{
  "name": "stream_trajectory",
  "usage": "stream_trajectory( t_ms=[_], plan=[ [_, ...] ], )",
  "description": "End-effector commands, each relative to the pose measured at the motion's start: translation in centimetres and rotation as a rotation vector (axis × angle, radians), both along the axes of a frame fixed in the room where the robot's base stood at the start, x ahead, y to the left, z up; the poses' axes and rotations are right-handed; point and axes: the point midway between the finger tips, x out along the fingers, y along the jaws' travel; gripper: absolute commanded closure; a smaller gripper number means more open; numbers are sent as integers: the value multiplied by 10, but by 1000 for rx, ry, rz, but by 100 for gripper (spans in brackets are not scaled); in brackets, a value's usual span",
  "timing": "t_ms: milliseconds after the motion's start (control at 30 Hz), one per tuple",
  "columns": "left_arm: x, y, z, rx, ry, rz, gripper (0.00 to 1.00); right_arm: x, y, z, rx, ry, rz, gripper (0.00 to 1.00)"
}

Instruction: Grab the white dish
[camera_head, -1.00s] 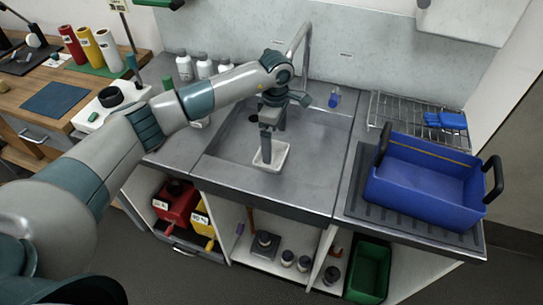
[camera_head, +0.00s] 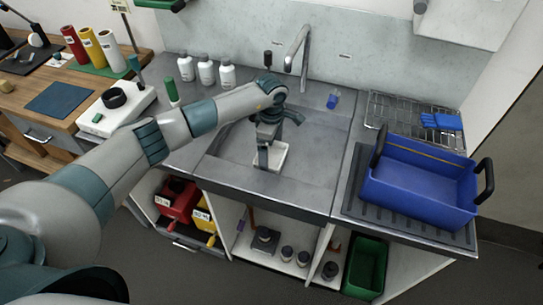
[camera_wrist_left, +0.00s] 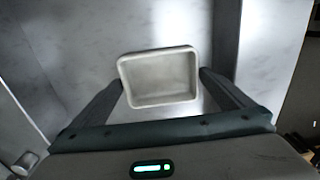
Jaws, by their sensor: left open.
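The white dish (camera_head: 281,152) is a small shallow rectangular dish in the sink basin, partly hidden behind my left gripper. My left gripper (camera_head: 263,163) points down over the dish's left side in the head view. In the left wrist view the dish (camera_wrist_left: 160,77) shows whole and empty, lying between the two fingers of my left gripper (camera_wrist_left: 162,86). The fingers are spread, one on each side of the dish, close to its side walls. I cannot tell whether they touch it. My right gripper is not in view.
The metal sink (camera_head: 318,160) has a tall faucet (camera_head: 300,50) behind it. White bottles (camera_head: 206,70) stand at the back left. A blue crate (camera_head: 415,190) with black handles sits right of the sink, before a wire rack (camera_head: 400,112). The basin's right side is free.

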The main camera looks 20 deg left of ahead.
Motion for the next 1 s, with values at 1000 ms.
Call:
stream_trajectory(
  t_ms=[1000],
  plan=[
    [1, 0, 14, -1, -3, -1, 34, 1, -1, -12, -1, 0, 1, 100]
  ],
)
